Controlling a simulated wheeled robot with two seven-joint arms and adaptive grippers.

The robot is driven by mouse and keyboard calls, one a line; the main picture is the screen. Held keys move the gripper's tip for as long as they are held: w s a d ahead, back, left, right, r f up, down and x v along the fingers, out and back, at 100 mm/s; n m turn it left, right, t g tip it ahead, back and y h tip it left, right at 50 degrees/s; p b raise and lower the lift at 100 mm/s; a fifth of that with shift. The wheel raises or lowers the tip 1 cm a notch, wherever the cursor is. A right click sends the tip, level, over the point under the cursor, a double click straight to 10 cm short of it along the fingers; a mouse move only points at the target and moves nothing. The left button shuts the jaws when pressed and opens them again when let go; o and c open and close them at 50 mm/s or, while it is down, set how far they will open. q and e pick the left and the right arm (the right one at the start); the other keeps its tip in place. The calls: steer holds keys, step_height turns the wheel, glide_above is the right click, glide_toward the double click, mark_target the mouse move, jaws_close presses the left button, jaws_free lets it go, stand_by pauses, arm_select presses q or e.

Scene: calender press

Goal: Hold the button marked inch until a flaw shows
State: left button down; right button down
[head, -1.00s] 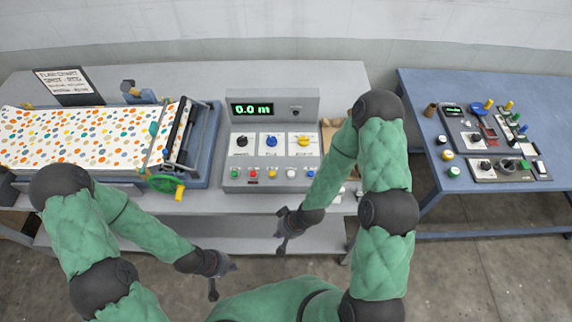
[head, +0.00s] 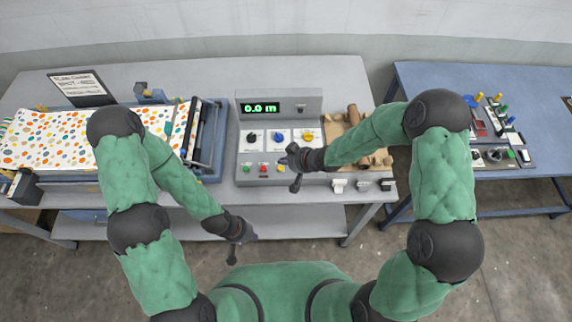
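The grey control console (head: 246,150) stands on the grey bench and its green display (head: 260,108) reads 0.0 m. Below its black, blue and yellow knobs is a row of buttons, with green (head: 247,168), red (head: 263,168) and yellow (head: 281,169) showing. The labels are too small to read. My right gripper (head: 289,173) is in front of the button row and hides its right part; I cannot tell whether it touches a button. My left gripper (head: 234,257) hangs empty in front of the bench. The spotted sheet (head: 55,138) lies on the press at left; no flaw is clear.
The press (head: 213,150) stands left of the console, with a lettered sign (head: 82,87) behind it. A blue table (head: 425,80) with another panel stands at the right.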

steer(key=shift+n, duration=0.5)
steer(key=r, duration=0.1)
steer(key=w+r, duration=0.2)
steer(key=shift+a+r, duration=0.35)
steer(key=shift+a, duration=0.05)
steer(key=shift+f, duration=0.15)
steer(key=b, duration=0.7)
glide_above(282, 169)
step_height(282, 169, down, 7)
steer(key=shift+f+b, duration=0.45)
steer(key=shift+f, duration=0.3)
steer(key=shift+f, duration=0.45)
steer(key=shift+f+b, duration=0.35)
steer(key=shift+b, duration=0.05)
stand_by(2.3)
